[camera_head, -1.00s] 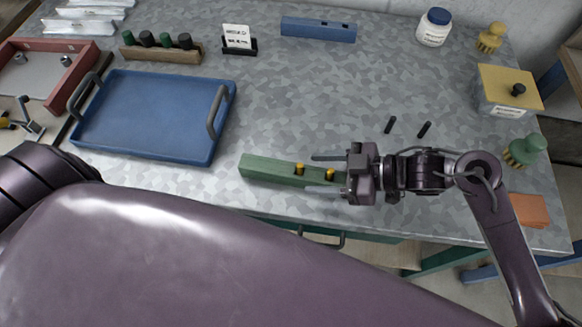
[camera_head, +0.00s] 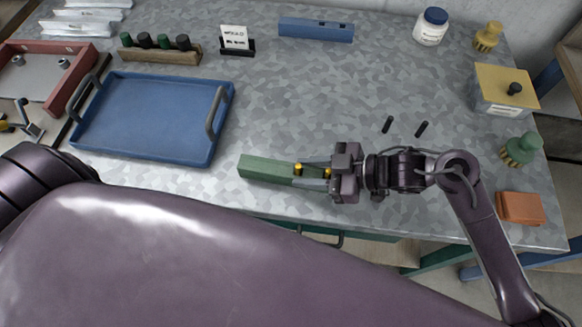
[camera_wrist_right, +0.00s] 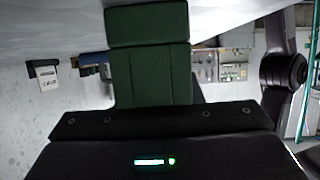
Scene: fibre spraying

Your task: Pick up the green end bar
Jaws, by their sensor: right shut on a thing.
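In the right wrist view the green bar (camera_wrist_right: 150,70) stands out ahead of the dark gripper body, whose fingers I cannot make out there. The bar's right end is hidden behind the gripper. My left gripper is not in view; part of my left arm shows at the left edge.
A blue tray (camera_head: 150,117) with grey handles stands left of the bar. A blue bar (camera_head: 316,29) lies at the back. Two black pins (camera_head: 387,125) lie behind my right wrist. A yellow-topped box (camera_head: 507,88), a green brush (camera_head: 524,148) and orange blocks (camera_head: 520,208) line the right side.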

